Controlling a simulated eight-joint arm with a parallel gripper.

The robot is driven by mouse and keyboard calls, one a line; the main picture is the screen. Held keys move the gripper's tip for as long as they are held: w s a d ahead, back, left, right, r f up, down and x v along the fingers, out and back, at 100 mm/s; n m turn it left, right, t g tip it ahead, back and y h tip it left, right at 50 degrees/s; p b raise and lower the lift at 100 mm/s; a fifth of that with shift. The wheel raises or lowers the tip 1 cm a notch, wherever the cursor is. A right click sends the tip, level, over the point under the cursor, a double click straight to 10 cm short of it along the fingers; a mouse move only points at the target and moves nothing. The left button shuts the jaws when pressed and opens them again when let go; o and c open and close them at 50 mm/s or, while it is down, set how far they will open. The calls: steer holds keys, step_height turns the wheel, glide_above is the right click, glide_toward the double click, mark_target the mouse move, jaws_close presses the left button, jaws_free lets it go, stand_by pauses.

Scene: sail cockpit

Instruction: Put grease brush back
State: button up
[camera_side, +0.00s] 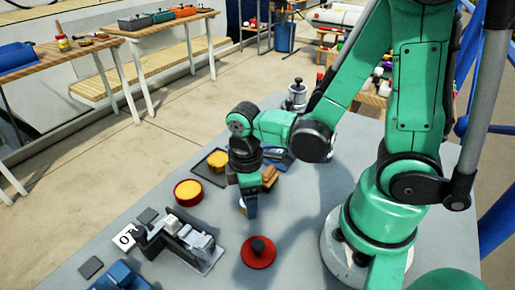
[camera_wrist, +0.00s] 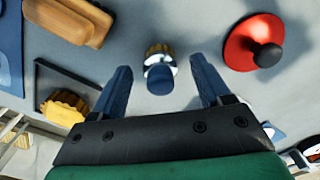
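A small upright piece with a blue top, a white band and a tan base (camera_wrist: 160,72) sits between my fingers in the wrist view; it looks like the grease brush, but I cannot be sure. In the side view it is mostly hidden behind my fingers. My gripper (camera_wrist: 163,88) is open, with one blue finger on each side of the piece and visible gaps between. In the side view my gripper (camera_side: 250,205) points down low over the grey table. A dark-edged tray (camera_wrist: 38,78) with a yellow scalloped piece (camera_wrist: 65,107) lies to the left; the tray also shows in the side view (camera_side: 200,168).
A red disc with a black knob (camera_side: 258,253) stands close by, in front of my gripper. A red dish with yellow contents (camera_side: 188,193), wooden blocks (camera_side: 270,176), a metal mechanism (camera_side: 190,240) and a blue box (camera_side: 121,276) surround it.

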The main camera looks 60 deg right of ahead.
step_height(320, 180, up, 12)
steer(key=w+d+m+t, duration=0.1)
steer(key=m+t, duration=0.1)
steer(key=m, duration=0.1)
steer(key=w+d+m+t, duration=0.1)
steer(key=m+t, duration=0.2)
steer(key=w+m+t, duration=0.2)
steer(key=m, duration=0.1)
steer(key=shift+w+d+r, duration=0.1)
steer(key=shift+d, duration=0.3)
